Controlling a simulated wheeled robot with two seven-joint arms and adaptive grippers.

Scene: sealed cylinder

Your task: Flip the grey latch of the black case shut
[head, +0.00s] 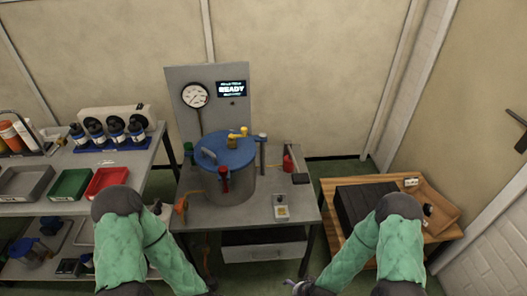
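The black case (352,203) lies on a small wooden table at the right. My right arm covers part of its right side. I cannot make out its grey latch; it is hidden or too small to see. My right gripper (294,286) is low at the bottom edge, left of the wooden table and apart from the case. My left gripper (211,285) is at the bottom edge, left of centre, far from the case. Both grippers are small and partly cut off, so their finger state is unclear.
A grey bench (305,212) carries a blue-lidded cylinder (229,158), a gauge panel and small tools. A brown tray (437,207) sits right of the case on the wooden table (330,188). A shelf with coloured bins (70,184) stands left. Floor shows between bench and wooden table.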

